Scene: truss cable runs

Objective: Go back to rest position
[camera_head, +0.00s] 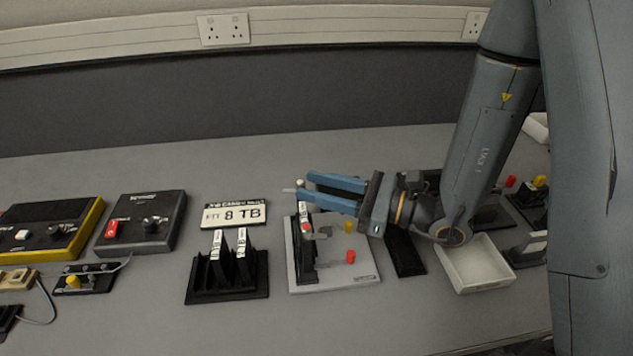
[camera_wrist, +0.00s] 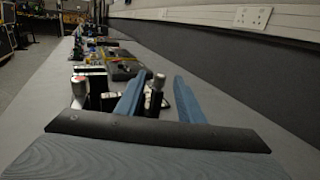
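My gripper (camera_head: 308,186) reaches left above a light grey fixture board (camera_head: 366,278). Its two blue fingers are apart. In the wrist view my gripper (camera_wrist: 159,77) also shows a clear gap, with a dark upright post with a grey cap (camera_wrist: 157,82) seen between the fingers. I cannot tell how near that post is to them. The fingers partly hide the top of the upright part.
Control boxes (camera_head: 142,222) stand further left. An empty white tray (camera_head: 472,266) lies to the right. A wall with sockets (camera_head: 223,29) bounds the back; bench behind the sign is clear.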

